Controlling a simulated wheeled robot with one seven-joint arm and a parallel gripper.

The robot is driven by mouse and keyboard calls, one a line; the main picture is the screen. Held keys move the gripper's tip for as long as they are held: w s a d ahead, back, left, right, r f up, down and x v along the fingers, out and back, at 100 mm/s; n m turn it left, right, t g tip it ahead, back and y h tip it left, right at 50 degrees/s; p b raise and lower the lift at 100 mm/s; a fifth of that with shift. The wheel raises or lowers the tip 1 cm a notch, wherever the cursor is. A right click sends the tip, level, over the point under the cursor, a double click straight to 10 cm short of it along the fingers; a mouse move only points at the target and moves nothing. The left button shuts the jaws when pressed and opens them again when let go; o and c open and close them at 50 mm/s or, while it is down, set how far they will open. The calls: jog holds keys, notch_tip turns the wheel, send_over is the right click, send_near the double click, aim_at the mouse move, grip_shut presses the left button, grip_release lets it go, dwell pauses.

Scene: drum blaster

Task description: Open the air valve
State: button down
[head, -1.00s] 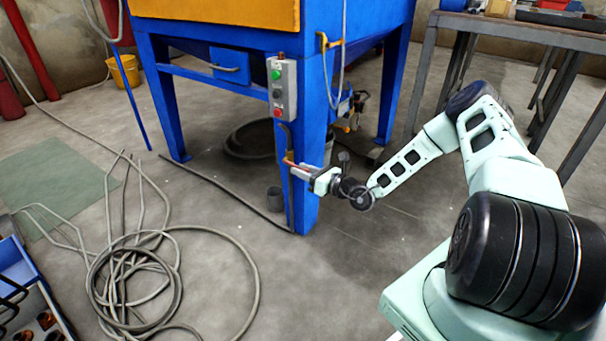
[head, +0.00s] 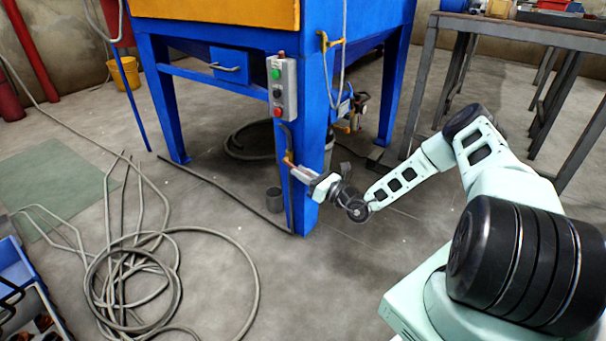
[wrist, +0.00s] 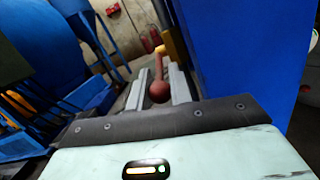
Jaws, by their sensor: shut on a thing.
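The air valve is on the front leg of the blue machine. Its yellow fitting (wrist: 161,49) and red lever with a round knob (wrist: 159,90) show in the wrist view. In the head view the valve (head: 288,157) is a small orange-yellow piece on a pipe at the leg. My gripper (head: 296,168) is beside the leg in the head view, slanting up and left towards the valve. In the wrist view my gripper (wrist: 157,85) has one finger on each side of the lever and is shut on it. The knob sits between the fingers, nearer to the palm. The exact finger contact is hard to see.
The blue leg (head: 305,215) stands close beside my gripper. A control box (head: 283,90) with buttons is above it. A coiled hose (head: 135,275) lies on the floor at left. A metal table (head: 520,30) stands at back right.

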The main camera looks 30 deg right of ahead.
jog(key=shift+w+a+f+t+y+b, duration=0.15)
jog(key=shift+w+f+t+y+b, duration=0.4)
jog(key=shift+t+b, duration=0.8)
jog(key=shift+w+a+f+t+y+b, duration=0.1)
jog(key=shift+w+f+t+y+b, duration=0.15)
jog(key=shift+f+t+b, duration=1.05)
jog(key=shift+w+a+f+t+y+b, duration=0.15)
jog(key=shift+w+t+y+b, duration=0.45)
jog(key=shift+b, duration=1.3)
jog(key=shift+s+r+t, duration=0.1)
jog(key=shift+s+t, duration=0.1)
jog(key=shift+t, duration=0.05)
jog(key=c, duration=1.5)
grip_release()
jog(key=shift+s, duration=0.1)
jog(key=b+v, duration=0.1)
jog(key=v, duration=0.6)
jog(key=shift+s+f, duration=0.1)
jog(key=shift+f, duration=0.1)
